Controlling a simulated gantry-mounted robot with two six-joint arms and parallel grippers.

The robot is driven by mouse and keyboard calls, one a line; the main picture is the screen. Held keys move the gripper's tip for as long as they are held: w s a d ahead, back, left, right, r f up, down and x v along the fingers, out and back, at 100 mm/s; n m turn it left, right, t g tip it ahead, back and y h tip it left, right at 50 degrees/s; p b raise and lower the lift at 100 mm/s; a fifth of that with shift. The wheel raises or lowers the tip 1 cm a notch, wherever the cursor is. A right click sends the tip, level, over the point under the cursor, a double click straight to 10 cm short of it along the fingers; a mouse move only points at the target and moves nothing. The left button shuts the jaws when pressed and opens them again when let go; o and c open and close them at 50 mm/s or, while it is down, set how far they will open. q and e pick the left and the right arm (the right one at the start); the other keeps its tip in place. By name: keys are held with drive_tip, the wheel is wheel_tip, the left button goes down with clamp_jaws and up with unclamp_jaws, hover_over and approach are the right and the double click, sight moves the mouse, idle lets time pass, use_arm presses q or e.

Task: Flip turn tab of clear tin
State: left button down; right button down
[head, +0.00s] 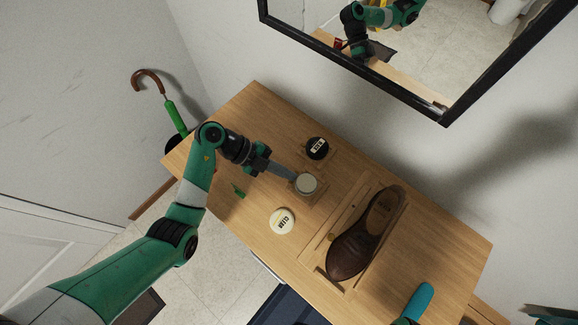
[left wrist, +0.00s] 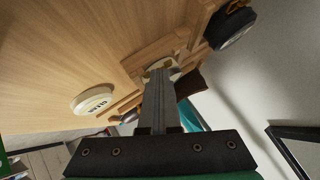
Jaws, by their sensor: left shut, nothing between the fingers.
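A pale round tin (head: 306,183) with no readable label sits on a small square wooden holder (head: 313,201). A cream disc lettered "CLEAR" (head: 282,221) lies flat on the table nearer the front edge; it also shows in the left wrist view (left wrist: 92,100). I cannot tell whether it is a lid or a whole tin. No turn tab can be made out. My left gripper (head: 293,178) is shut and empty, its tips at the left rim of the pale tin. In the left wrist view the fingers (left wrist: 160,75) partly cover that tin.
A black tin (head: 317,148) stands on another holder behind. A brown shoe (head: 364,235) lies in a wooden tray to the right, and a turquoise object (head: 419,299) is at the front right. A framed mirror (head: 445,121) hangs behind.

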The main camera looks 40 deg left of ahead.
use_arm(q)
drive_tip(key=s+a+r+p, duration=0.1)
drive_tip(key=a+r+p, duration=0.6)
drive_tip(key=r, duration=0.4)
drive_tip(key=shift+s+p, duration=0.3)
idle(0.4)
